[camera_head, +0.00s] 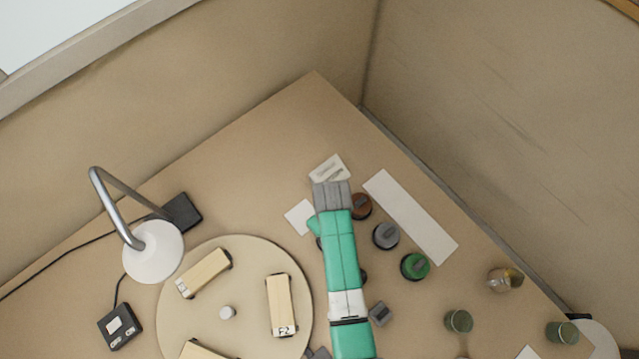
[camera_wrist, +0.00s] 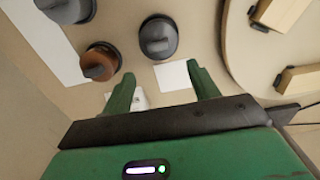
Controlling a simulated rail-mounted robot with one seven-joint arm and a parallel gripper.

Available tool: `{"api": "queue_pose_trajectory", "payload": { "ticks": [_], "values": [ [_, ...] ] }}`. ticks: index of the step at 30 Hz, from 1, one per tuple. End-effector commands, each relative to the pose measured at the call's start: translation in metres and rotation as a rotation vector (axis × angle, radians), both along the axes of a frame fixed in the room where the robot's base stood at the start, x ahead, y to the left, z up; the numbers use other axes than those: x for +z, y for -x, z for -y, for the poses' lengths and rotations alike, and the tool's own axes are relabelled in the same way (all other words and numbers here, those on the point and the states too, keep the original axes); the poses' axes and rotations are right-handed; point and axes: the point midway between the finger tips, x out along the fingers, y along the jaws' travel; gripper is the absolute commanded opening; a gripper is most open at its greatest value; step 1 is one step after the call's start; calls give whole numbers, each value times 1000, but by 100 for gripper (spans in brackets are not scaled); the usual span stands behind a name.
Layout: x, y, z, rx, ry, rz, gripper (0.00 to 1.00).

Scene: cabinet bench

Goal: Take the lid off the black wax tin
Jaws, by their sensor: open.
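In the wrist view, a dark tin (camera_wrist: 157,38) with a raised grip bar on its lid stands just beyond my fingertips. Its lid is on. It looks dark grey to black. In the head view my arm covers most of it, and only a dark edge (camera_head: 319,242) shows left of the arm. A similar dark tin with a grey lid (camera_head: 386,235) stands right of the arm, so colour alone does not clearly tell which is the black wax tin. My gripper (camera_wrist: 161,71) is open and empty, its two green fingers spread apart and not touching any tin.
A brown-lidded tin (camera_head: 361,206) and a green-lidded tin (camera_head: 414,266) stand close right of my arm. A round board (camera_head: 250,345) with wooden blocks is at left, beside a lamp (camera_head: 152,251). A white card (camera_wrist: 175,76) lies near the fingers. Glass jars (camera_head: 458,321) stand right.

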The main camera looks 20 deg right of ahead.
Motion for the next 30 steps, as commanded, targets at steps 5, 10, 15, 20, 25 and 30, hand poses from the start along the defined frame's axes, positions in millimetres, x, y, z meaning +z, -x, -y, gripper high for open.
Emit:
{"api": "queue_pose_trajectory", "payload": {
  "ticks": [5, 10, 15, 20, 25, 30],
  "values": [
    [-8, 0, 0, 0, 0, 0, 60],
    [-26, -1, 0, -1, 0, 2, 60],
    [-46, 1, 1, -1, 0, 1, 60],
    [-72, 1, 1, -1, 1, 3, 60],
    [-77, 1, 2, -1, 1, 6, 60],
    [-76, 1, 1, -1, 2, 5, 50]
  ]
}}
